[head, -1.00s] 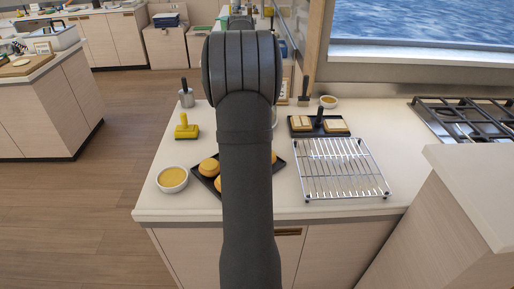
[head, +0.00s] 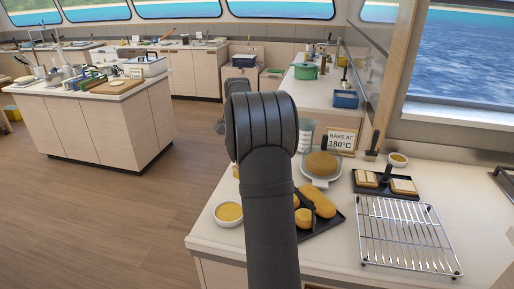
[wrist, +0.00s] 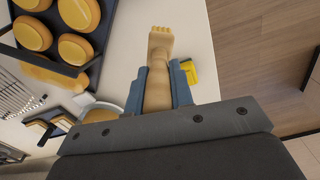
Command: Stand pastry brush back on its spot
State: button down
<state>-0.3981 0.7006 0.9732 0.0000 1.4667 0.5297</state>
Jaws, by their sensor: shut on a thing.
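A tan, wood-coloured brush-like thing (wrist: 159,42), which I take for the pastry brush, is between the blue fingers of my gripper (wrist: 160,70) in the wrist view. My gripper is shut on it, and its flared, notched end points away from the palm. A yellow object (wrist: 192,73) is on the counter beyond the right finger. In the head view my arm hides the gripper and the held brush. I cannot make out a marked spot for the brush.
A black tray (head: 328,224) of pastries stands right of my arm, with a wire rack (head: 408,236) beyond it. A bowl of yellow filling (head: 229,213) is left of my arm. A cake stand (head: 321,181) and a "BAKE AT 180°C" sign (head: 341,141) stand behind.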

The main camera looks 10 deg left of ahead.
dwell(0.3)
jog(key=shift+f, duration=3)
jog(key=shift+f, duration=1)
jog(key=c, duration=1.2)
grip_release()
jog(key=shift+r, duration=4.05)
